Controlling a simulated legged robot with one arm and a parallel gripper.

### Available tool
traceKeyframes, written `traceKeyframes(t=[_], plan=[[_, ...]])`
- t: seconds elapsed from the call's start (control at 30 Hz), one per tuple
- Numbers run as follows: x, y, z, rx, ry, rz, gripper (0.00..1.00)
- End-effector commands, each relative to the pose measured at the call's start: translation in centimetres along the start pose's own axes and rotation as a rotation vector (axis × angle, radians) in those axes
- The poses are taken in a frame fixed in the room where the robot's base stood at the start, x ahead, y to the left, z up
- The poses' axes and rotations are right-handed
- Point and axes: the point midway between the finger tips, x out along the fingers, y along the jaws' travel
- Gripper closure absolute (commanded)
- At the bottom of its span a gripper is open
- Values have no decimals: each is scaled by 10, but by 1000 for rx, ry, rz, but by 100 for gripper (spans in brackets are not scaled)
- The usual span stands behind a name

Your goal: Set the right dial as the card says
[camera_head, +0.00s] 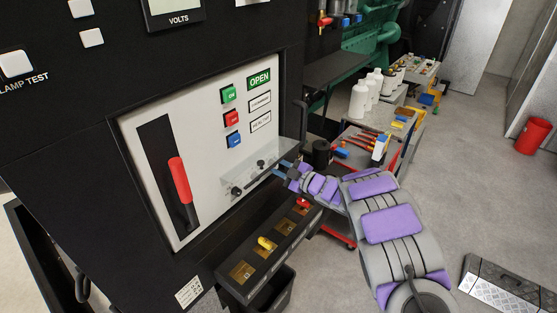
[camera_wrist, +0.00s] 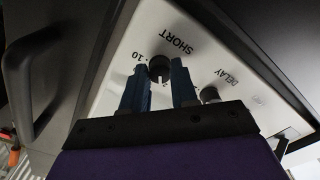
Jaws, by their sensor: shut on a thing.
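The right dial is a dark round knob (camera_wrist: 160,68) under the word SHORT, which reads upside down in the wrist view. It has a pale pointer line, and a 10 is printed beside it. My gripper (camera_wrist: 158,72) has a blue finger on each side of this knob and is shut on it. A second knob (camera_wrist: 209,95), marked DELAY, sits apart from the fingers. The left knob (camera_head: 237,190) is free. I cannot make out the card.
A red-handled lever (camera_head: 180,180) and green, red and blue buttons (camera_head: 231,118) share the panel. A black handle (camera_wrist: 35,85) juts out beside it. Below is a black tray (camera_head: 262,262) with yellow and red parts.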

Motion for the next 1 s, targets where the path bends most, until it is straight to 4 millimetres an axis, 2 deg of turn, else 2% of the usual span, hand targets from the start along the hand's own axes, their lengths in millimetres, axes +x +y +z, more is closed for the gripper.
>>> traceKeyframes(t=[0.5, 1.0], plan=[[-1, -3, 1, 435, -8, -7, 100], [-1, -6, 4, 592, -10, -6, 100]])
